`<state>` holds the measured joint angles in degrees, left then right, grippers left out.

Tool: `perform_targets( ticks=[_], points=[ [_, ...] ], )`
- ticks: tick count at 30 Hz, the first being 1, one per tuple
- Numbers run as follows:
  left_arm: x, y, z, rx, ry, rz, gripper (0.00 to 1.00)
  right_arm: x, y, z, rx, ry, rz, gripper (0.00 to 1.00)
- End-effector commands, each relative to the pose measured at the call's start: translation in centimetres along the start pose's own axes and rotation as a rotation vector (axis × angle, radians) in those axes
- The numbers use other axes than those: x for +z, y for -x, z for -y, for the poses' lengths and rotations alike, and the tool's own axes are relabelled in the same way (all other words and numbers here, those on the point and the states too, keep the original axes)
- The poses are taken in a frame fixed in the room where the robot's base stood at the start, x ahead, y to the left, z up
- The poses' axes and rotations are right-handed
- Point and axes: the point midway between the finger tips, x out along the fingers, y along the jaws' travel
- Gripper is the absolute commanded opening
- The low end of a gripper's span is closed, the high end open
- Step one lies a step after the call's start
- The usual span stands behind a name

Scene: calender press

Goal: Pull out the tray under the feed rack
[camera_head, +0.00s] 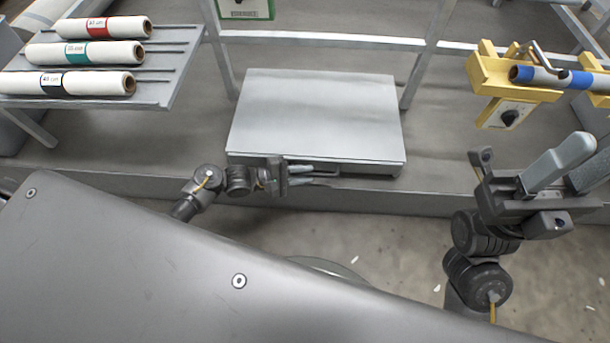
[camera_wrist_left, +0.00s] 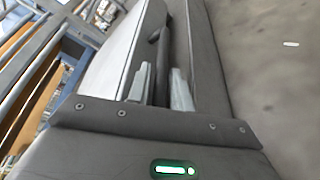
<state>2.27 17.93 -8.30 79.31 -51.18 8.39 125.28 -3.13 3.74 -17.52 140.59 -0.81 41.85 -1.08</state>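The tray (camera_head: 318,112) is a wide, light grey metal piece under the feed rack frame. A dark handle bar runs along its front side; in the left wrist view the handle (camera_wrist_left: 156,48) lies just ahead of my fingers. My right gripper (camera_head: 582,158) is raised at the right, fingers apart and empty, away from the tray.
A side shelf (camera_head: 170,82) at the left holds white rolls with red, green and black labels. A yellow bracket (camera_head: 497,75) at the right carries a blue-banded roller (camera_head: 545,76). Rack posts (camera_head: 425,60) flank the tray. Floor (camera_head: 400,240) in front is clear.

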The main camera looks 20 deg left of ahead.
Motion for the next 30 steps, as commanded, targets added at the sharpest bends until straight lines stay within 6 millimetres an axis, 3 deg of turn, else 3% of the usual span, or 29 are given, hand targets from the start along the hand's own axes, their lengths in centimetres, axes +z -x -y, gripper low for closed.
perform_targets(
  ticks=[11, 17, 30],
  points=[
    [0.04, -0.73, -0.02, 0.000, 0.001, 0.000, 0.22, 0.07, -0.13, 0.04, -0.003, 0.001, -0.006, 0.36],
    [0.03, -0.71, -0.01, 0.000, 0.001, 0.000, 0.00, 0.08, -0.12, 0.04, -0.004, 0.001, -0.006, 0.36],
    [0.69, -0.41, 0.17, -0.001, 0.003, 0.000, 0.00, -0.10, -0.84, -0.02, -0.002, 0.000, -0.013, 0.36]
  ],
)
